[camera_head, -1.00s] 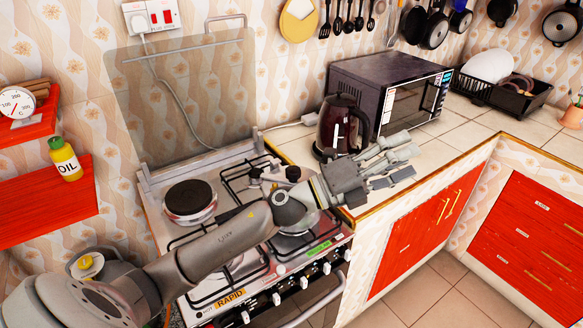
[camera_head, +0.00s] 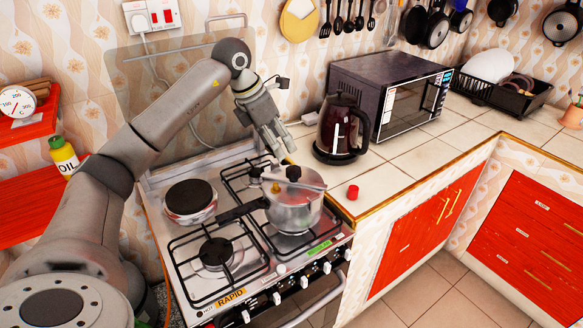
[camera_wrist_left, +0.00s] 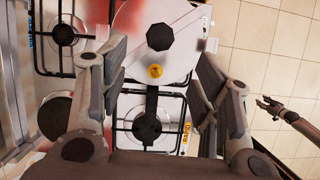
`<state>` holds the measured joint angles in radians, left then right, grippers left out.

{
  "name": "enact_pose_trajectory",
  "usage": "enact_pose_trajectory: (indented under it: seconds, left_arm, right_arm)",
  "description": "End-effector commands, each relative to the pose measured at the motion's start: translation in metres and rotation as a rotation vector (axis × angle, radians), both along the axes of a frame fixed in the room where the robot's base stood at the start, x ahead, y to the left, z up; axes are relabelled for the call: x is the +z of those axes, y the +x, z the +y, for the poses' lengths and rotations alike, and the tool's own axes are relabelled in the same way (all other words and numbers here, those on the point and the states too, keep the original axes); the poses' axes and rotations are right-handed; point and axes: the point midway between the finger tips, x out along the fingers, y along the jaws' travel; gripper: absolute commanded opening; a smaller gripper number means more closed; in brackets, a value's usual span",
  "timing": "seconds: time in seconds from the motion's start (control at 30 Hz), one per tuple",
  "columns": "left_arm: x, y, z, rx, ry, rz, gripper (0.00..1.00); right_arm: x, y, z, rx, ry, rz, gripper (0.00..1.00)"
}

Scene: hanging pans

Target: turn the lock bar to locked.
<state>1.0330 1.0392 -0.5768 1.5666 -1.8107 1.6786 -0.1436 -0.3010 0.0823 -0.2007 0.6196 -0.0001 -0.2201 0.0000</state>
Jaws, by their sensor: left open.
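A silver pressure cooker (camera_head: 292,212) stands on the front right burner of the stove, its long black handle (camera_head: 240,210) pointing left. Its lid has a black knob (camera_head: 293,173) and a small yellow piece near the handle. A flat grey bar (camera_head: 312,184), seemingly the lock bar, lies across the lid. In the left wrist view the lid (camera_wrist_left: 180,55) is below my fingers, with its knob (camera_wrist_left: 160,37) and yellow piece (camera_wrist_left: 155,71). My left gripper (camera_head: 282,153) is open and empty, above and behind the cooker; it also shows in the left wrist view (camera_wrist_left: 161,52). My right gripper (camera_wrist_left: 270,105) appears small at the right there.
A dark kettle (camera_head: 340,128) and a microwave (camera_head: 395,95) stand on the counter right of the stove. A small red piece (camera_head: 352,192) lies at the counter's front edge. A dark hotplate (camera_head: 190,198) sits at the stove's back left.

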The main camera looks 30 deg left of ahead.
Motion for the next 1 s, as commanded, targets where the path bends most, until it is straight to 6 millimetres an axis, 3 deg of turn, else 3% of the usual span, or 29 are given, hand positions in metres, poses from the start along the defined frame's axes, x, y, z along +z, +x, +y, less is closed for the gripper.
enact_pose_trajectory:
  seconds: [0.6, 1.0]
  left_arm:
    - [-0.088, 0.032, -0.017, 0.0, 0.001, 0.004, 0.58]
    - [-0.098, 0.035, -0.018, 0.0, 0.001, 0.003, 0.58]
  right_arm:
    - [0.025, 0.001, 0.004, -0.003, 0.005, -0.002, 0.4]
    - [0.026, 0.001, 0.004, -0.003, 0.005, -0.002, 0.4]
